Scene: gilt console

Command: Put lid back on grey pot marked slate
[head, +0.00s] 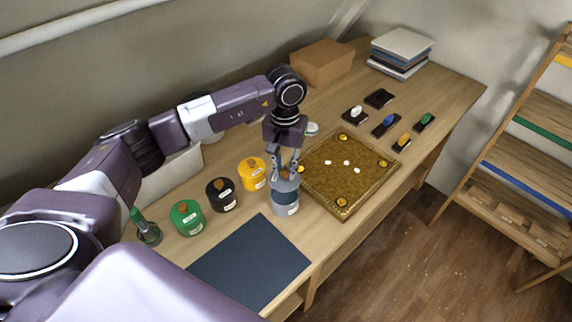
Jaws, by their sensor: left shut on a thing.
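The grey pot (287,208) stands upright on the wooden console, with a dark band around it and a small white label low on its front. My left gripper (285,172) points down right over it, its fingers shut on the grey lid (285,184). The lid is at the pot's mouth; I cannot tell whether it is fully seated or just above the rim. The fingers partly hide the lid's knob. The label is too small to read. My right gripper is not in view.
Yellow (252,175), black (222,196) and green (187,218) pots stand in a row to the left. A dark mat (250,262) lies in front. A gilt tray (347,208) lies close on the right. A cardboard box (321,63) and books (400,52) stand at the back.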

